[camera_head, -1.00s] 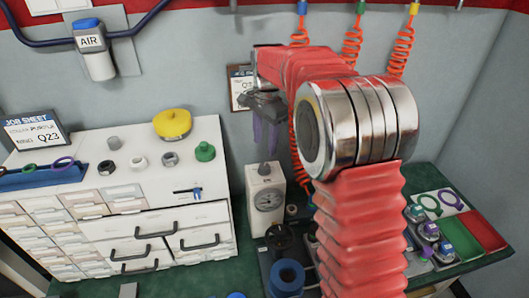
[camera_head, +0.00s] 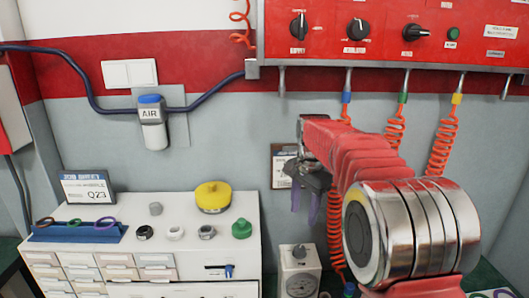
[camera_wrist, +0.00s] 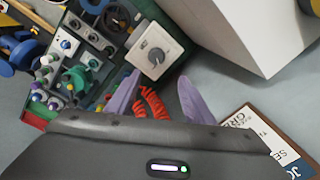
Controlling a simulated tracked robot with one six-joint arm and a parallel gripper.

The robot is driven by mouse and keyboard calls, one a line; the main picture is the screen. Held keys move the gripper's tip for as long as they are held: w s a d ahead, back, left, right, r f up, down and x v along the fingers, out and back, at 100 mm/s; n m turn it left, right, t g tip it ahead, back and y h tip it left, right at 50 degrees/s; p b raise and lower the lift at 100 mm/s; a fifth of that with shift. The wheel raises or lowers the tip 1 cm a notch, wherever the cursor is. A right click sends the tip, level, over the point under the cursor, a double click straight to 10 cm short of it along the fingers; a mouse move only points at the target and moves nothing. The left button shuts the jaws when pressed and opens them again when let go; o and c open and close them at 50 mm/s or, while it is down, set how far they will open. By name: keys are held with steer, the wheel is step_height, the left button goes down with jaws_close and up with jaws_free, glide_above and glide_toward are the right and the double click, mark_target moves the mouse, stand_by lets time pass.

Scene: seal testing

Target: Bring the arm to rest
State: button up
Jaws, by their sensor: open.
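My arm in its red sleeve reaches up at the right of the head view. My gripper (camera_head: 306,199) hangs at its far end, in front of the grey wall and beside a clipboard (camera_head: 280,165). In the wrist view the two purple fingers of my gripper (camera_wrist: 156,98) stand apart with nothing between them. A coiled red hose (camera_wrist: 152,104) shows behind the fingers there. I cannot tell how far the hose is from them.
A white drawer cabinet (camera_head: 192,266) stands at the left with a yellow-topped part (camera_head: 213,197) and small fittings on it. A red panel (camera_head: 385,30) with knobs hangs above. A dial gauge box (camera_head: 299,265) stands below my gripper; red coiled hoses hang at the right.

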steer(key=s+n+t, duration=0.4)
steer(key=s+n, duration=0.7)
steer(key=s, duration=2.3)
steer(key=shift+s+d+r+t, duration=0.3)
steer(key=shift+d+t, duration=0.05)
steer(key=shift+t, duration=0.05)
steer(key=shift+o, duration=0.3)
